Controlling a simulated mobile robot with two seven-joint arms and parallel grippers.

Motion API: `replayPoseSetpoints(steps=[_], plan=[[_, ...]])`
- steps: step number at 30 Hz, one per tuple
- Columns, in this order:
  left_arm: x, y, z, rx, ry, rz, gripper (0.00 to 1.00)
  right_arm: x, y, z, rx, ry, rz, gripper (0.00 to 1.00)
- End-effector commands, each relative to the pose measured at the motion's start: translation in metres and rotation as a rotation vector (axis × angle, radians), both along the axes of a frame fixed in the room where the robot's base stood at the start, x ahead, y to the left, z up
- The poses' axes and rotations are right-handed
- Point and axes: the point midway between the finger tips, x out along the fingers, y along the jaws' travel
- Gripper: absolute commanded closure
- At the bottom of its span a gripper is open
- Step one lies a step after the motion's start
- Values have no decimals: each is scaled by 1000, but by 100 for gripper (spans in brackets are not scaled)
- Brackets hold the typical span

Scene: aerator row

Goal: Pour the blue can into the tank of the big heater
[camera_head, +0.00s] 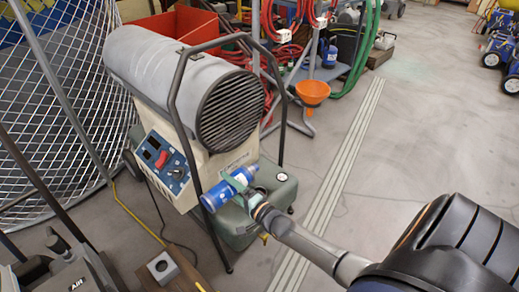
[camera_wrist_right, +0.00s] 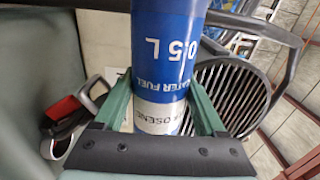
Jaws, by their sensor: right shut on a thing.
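The big heater has a grey barrel (camera_head: 180,75) with a dark grille (camera_head: 232,110), which also shows in the wrist view (camera_wrist_right: 238,88). Its grey-green tank (camera_head: 275,205) is below, with a round gauge (camera_head: 281,177) on top. My right gripper (camera_head: 243,184) is shut around the blue can (camera_head: 215,198), whose blue and white side fills the middle of the wrist view (camera_wrist_right: 165,50). The can is tilted far over, close above or beside the tank; contact is unclear. The tank's filler opening cannot be made out in the head view. My left gripper is out of view.
A black tube frame (camera_head: 172,90) surrounds the heater. A wire mesh cage (camera_head: 60,110) stands at left. An orange funnel (camera_head: 312,92) and hoses are behind. A small wooden block with a grey fitting (camera_head: 163,267) is in front.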

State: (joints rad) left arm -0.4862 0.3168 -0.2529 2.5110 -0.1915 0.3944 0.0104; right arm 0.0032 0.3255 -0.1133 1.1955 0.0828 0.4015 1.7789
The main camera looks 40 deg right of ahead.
Motion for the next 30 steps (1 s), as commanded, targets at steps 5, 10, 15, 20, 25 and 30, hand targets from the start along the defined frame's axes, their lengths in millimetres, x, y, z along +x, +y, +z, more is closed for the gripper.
replayPoseSetpoints(steps=[5, 10, 15, 20, 25, 30], plan=[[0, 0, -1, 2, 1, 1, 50, 0, 0, 0, 23, -1, 0, 91], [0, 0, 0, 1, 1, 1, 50, 0, -1, 1, 41, 0, 0, 91], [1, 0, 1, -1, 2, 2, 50, 0, -1, 1, 53, 1, 0, 91], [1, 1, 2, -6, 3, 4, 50, 1, -1, 1, 67, 3, 0, 91], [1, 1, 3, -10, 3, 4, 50, 0, -2, 1, 83, 5, 0, 91], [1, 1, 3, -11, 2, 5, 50, 0, -2, 2, 96, 6, 0, 91]])
